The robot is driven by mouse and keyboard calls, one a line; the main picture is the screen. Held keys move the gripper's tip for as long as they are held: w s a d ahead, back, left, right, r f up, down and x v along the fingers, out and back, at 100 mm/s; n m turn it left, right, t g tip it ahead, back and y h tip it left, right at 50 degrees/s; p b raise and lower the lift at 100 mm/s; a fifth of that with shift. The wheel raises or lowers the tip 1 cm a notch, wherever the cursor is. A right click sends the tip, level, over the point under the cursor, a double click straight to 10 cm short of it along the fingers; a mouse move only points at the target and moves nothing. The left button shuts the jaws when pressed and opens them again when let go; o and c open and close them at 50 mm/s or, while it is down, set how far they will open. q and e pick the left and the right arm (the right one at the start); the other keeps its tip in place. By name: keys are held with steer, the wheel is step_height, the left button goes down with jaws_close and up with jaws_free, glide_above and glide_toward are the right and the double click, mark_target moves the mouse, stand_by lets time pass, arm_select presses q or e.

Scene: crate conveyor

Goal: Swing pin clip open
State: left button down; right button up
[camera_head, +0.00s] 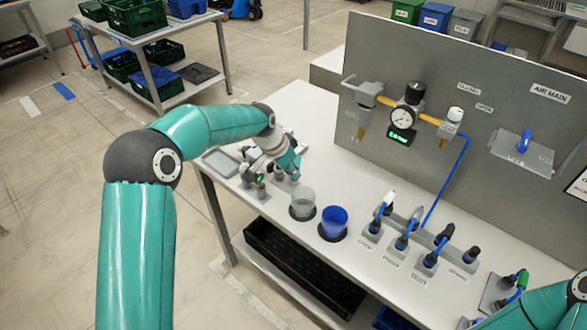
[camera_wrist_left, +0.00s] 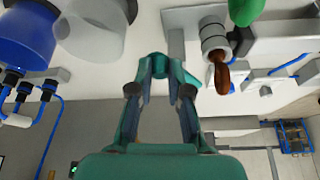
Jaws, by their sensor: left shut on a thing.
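My left gripper (camera_head: 289,166) is low over the left end of the white workbench, among small metal fixtures (camera_head: 258,189). In the left wrist view its fingers (camera_wrist_left: 160,68) converge and are shut on a small part, probably the pin clip. That part is almost wholly hidden between the teal fingertips, so I cannot tell its angle. Just right of the fingertips in the wrist view is a grey cylindrical fitting (camera_wrist_left: 213,38) with a brown piece (camera_wrist_left: 222,76) projecting from it. My right arm enters at the lower right of the head view, and its gripper is not visible.
A clear cup (camera_head: 302,203) and a blue cup (camera_head: 334,221) stand right of the left gripper. A grey tray (camera_head: 220,163) lies at its left. Hose connectors (camera_head: 402,238) stand further right. An upright grey panel (camera_head: 460,75) with a gauge (camera_head: 402,118) rises behind the bench.

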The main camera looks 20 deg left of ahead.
arm_select(q)
steer(key=shift+a+m, duration=0.2)
steer(key=shift+m, duration=0.4)
steer(key=shift+r, duration=0.1)
steer(key=c, duration=1.1)
jaws_free()
steer(key=v, duration=1.1)
steer(key=shift+a+r, duration=0.3)
steer(key=shift+r, duration=0.05)
steer(key=shift+f, duration=0.1)
